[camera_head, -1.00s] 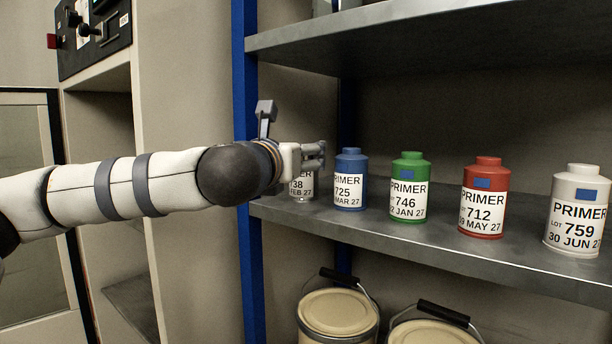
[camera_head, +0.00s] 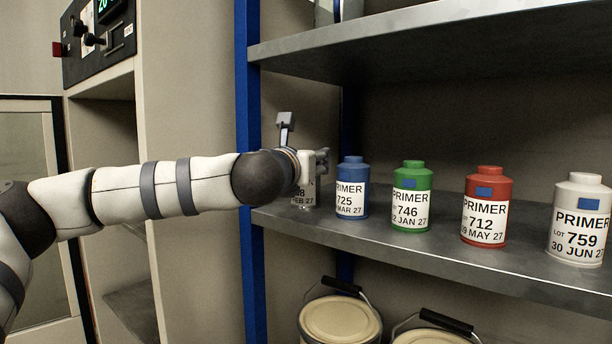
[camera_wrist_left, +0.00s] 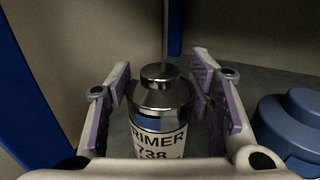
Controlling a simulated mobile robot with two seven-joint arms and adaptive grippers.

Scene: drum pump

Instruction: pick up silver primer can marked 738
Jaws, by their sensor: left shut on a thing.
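The silver primer can marked 738 stands upright at the left end of the middle shelf. In the head view only part of its label (camera_head: 304,199) shows below my left gripper (camera_head: 320,164); the rest is hidden behind the gripper and wrist. In the left wrist view the shiny silver can (camera_wrist_left: 160,105) sits between the two purple-padded fingers of my left gripper (camera_wrist_left: 162,108), its cap and label showing. The gripper is shut on the can. My right gripper is not in view.
A blue can (camera_head: 351,187) marked 725 stands close right of the silver one, also in the left wrist view (camera_wrist_left: 292,125). Green (camera_head: 411,196), red (camera_head: 485,206) and white (camera_head: 579,218) cans follow. A blue post (camera_head: 247,120) stands left; an upper shelf (camera_head: 440,38) hangs above. Pails (camera_head: 338,318) sit below.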

